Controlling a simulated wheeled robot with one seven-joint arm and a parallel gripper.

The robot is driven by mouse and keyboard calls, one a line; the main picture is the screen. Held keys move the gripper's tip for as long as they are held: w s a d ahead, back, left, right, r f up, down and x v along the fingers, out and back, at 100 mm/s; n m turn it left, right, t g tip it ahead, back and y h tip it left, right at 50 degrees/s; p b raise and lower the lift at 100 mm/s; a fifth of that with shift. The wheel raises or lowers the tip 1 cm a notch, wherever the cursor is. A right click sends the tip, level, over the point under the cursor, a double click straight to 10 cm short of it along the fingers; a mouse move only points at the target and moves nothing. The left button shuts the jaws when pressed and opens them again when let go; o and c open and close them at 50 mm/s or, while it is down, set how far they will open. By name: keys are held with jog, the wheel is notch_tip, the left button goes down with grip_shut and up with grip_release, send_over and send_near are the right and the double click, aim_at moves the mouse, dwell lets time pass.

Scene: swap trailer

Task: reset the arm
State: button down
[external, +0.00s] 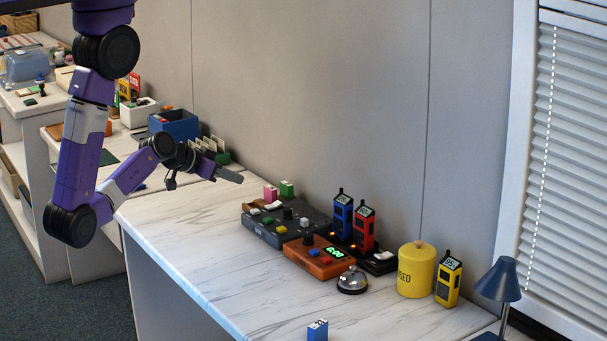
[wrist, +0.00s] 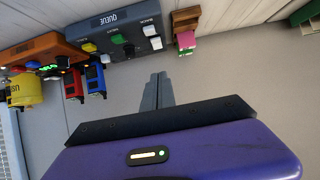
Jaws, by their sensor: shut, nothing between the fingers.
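My arm is purple and black and reaches in from the upper left of the external view. My gripper (external: 230,176) is raised above the left end of the white marbled counter (external: 190,240), apart from everything on it. In the wrist view my gripper (wrist: 160,80) has its two grey fingers pressed together, with nothing between them.
Along the wall stand a grey button panel (external: 285,229), an orange timer box (external: 318,262), blue (external: 342,217) and red (external: 364,228) handsets, a bell (external: 352,281), a yellow canister (external: 416,272) and a yellow handset (external: 448,281). A blue block (external: 317,330) sits in front. The counter's left part is clear.

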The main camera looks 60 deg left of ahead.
dwell(0.3)
jog(key=s+a+r+n+t+y, duration=0.1)
jog(key=s+r+n+t+y, duration=0.25)
jog(key=r, duration=0.25)
jog(key=s+d+r+m+h, duration=0.2)
jog(key=s+d+m+h, duration=0.1)
jog(key=s+d, duration=1.1)
jog(key=s, duration=0.4)
jog(key=shift+s+d+r+g, duration=0.15)
jog(key=shift+s+d+g, duration=0.1)
jog(key=shift+s+g, duration=0.1)
jog(key=shift+m+h, duration=0.25)
dwell(1.2)
